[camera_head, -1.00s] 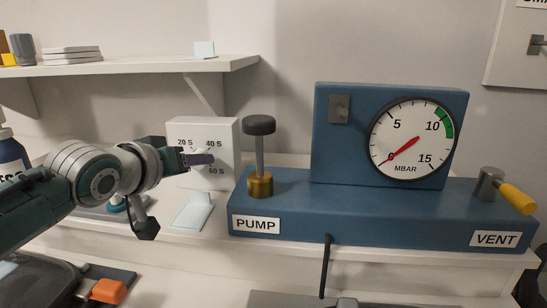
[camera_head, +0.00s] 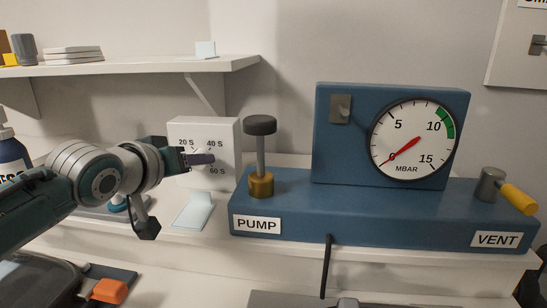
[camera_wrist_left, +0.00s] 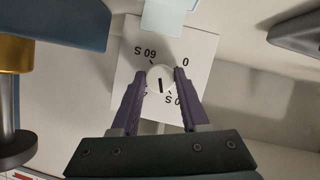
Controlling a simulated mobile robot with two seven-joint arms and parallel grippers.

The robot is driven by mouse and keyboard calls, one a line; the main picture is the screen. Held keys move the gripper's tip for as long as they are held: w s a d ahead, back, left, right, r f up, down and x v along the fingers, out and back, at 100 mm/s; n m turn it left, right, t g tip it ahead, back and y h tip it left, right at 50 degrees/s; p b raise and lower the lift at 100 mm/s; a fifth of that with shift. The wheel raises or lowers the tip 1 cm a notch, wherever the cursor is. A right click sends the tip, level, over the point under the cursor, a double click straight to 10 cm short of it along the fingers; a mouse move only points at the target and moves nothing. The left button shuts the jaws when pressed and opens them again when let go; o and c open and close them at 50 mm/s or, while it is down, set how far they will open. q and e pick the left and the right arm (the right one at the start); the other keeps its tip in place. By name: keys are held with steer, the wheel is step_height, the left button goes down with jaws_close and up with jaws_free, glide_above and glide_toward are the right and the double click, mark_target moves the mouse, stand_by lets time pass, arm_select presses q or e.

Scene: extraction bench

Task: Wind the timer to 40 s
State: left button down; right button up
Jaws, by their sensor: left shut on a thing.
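The timer (camera_head: 222,135) is a white box with a dial on its front, marked 20 S, 40 S and 60 S in the head view. It also shows upside down in the left wrist view (camera_wrist_left: 128,70), with a 0 mark too. My left gripper (camera_head: 208,159) is shut on the timer's round white knob (camera_wrist_left: 160,80), one purple finger on each side. The knob's black line points between the partly hidden 20 S and 40 S marks. In the head view the fingers hide most of the knob. My right gripper is not in view.
Right of the timer is a blue pump unit (camera_head: 350,215) with a black-topped plunger (camera_head: 260,125), a pressure gauge (camera_head: 413,140) and a yellow vent handle (camera_head: 517,198). A shelf (camera_head: 130,68) hangs above.

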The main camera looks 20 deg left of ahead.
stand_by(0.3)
arm_select(q)
steer(key=shift+c, duration=2.1)
jaws_free()
steer(key=p+v, duration=0.1)
steer(key=v, duration=0.9)
steer(key=shift+p, duration=0.35)
